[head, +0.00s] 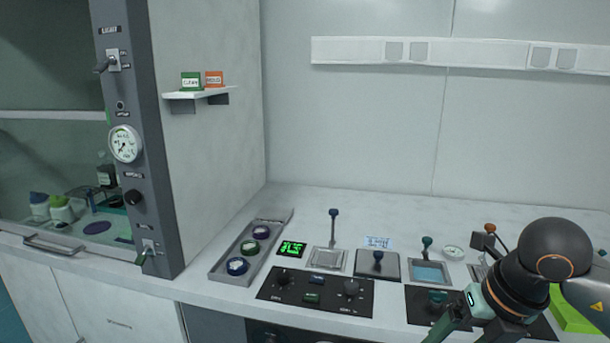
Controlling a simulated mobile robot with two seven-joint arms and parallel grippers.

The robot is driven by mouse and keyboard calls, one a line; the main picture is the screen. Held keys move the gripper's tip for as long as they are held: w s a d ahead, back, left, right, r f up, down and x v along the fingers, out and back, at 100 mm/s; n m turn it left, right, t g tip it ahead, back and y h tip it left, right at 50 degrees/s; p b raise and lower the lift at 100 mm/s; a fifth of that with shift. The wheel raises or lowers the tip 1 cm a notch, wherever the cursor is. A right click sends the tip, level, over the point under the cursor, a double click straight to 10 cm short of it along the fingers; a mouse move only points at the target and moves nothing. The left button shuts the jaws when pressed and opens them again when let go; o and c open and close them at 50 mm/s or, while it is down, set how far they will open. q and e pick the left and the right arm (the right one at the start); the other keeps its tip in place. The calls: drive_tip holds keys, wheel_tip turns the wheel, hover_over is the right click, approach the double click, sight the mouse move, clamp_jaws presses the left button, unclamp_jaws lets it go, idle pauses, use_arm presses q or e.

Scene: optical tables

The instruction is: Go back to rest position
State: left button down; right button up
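My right arm comes in at the lower right, over the right end of the bench. Its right gripper (474,328) points down toward the bottom edge, above the right control panel. Its fingertips are cut off by the edge, so I cannot tell whether it is open or shut, and I see nothing held in it. My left arm and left gripper are not in view.
The white bench (330,205) carries a grey tray (219,270) with several round dark-topped items, a black control panel (315,293) and levers. A fume cupboard column (128,95) stands left, with a small shelf (197,94) beside it. The bench's back strip is clear.

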drive_tip(key=s+a+f+n+g+y+p, duration=0.1)
drive_tip(key=s+a+f+n+g+y, duration=0.15)
drive_tip(key=a+y, duration=0.45)
drive_tip(key=s+a+r+m+t+y+p, duration=0.2)
drive_tip(key=a+r+m+y+p, duration=0.3)
drive_tip(key=a+r+y, duration=0.7)
drive_tip(key=w+d+f+m+t+h+p, duration=0.1)
drive_tip(key=w+d+f+m+t+h, duration=0.25)
drive_tip(key=f+m+t+h, duration=0.55)
drive_tip(key=w+d+f+m+t+h, duration=0.2)
drive_tip(key=w+d+f+m+t, duration=0.25)
drive_tip(key=m, duration=0.85)
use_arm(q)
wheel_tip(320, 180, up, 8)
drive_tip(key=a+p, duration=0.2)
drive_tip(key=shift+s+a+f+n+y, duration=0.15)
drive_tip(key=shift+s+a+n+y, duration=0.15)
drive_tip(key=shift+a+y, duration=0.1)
use_arm(e)
drive_tip(key=s+d+f+m+g+h, duration=0.3)
drive_tip(key=s+f, duration=0.5)
drive_tip(key=f, duration=0.3)
drive_tip(key=s+d+f+m+g+h, duration=0.3)
drive_tip(key=s+f+m+g+h, duration=0.1)
drive_tip(key=s+f, duration=0.5)
wheel_tip(320, 180, down, 2)
drive_tip(key=shift+f+m+h, duration=0.25)
drive_tip(key=shift+m+h, duration=0.15)
drive_tip(key=shift+m, duration=0.45)
